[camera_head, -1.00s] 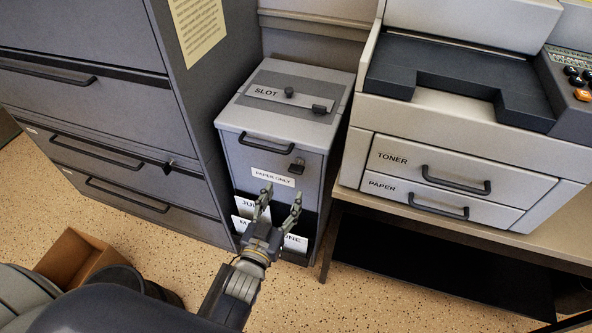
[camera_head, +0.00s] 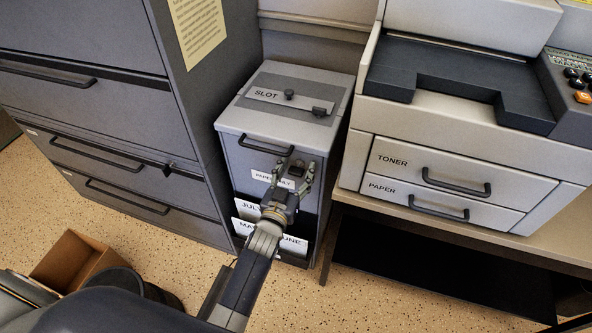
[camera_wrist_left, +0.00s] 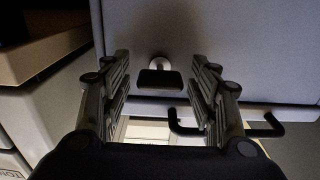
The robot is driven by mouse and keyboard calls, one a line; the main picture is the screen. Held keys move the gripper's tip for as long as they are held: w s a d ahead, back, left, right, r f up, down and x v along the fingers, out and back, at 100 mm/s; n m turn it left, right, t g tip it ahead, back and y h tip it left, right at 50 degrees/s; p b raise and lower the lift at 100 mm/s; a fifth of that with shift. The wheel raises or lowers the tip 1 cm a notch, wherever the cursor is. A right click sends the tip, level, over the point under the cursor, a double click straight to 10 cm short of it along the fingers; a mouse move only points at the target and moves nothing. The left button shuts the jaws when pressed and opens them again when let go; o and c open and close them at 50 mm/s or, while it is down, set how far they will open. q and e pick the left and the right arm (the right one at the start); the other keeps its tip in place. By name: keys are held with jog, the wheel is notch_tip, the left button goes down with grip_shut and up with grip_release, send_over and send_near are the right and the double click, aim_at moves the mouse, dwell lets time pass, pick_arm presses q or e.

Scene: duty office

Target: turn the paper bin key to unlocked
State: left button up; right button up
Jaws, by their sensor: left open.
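The paper bin (camera_head: 285,115) is a grey cabinet with a "SLOT" label on top and a "PAPER ONLY" label on its front. Its key (camera_head: 297,168) is a small dark tab on the upper right of the front, below the black handle (camera_head: 266,145). My left gripper (camera_head: 294,172) is open in front of the key. In the left wrist view the key (camera_wrist_left: 159,78) shows on a round lock between the open fingers (camera_wrist_left: 160,90), apart from both and a little beyond the tips. My right gripper is not in view.
A filing cabinet (camera_head: 100,100) stands close on the left. A copier (camera_head: 455,170) with toner and paper drawers stands on a table at the right. Paper folders (camera_head: 249,209) sit in a rack low on the bin. An open cardboard box (camera_head: 75,262) is on the floor.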

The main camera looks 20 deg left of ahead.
pick_arm(q)
jog(key=shift+c, duration=0.6)
jog(key=c, duration=0.9)
jog(key=shift+c, duration=0.3)
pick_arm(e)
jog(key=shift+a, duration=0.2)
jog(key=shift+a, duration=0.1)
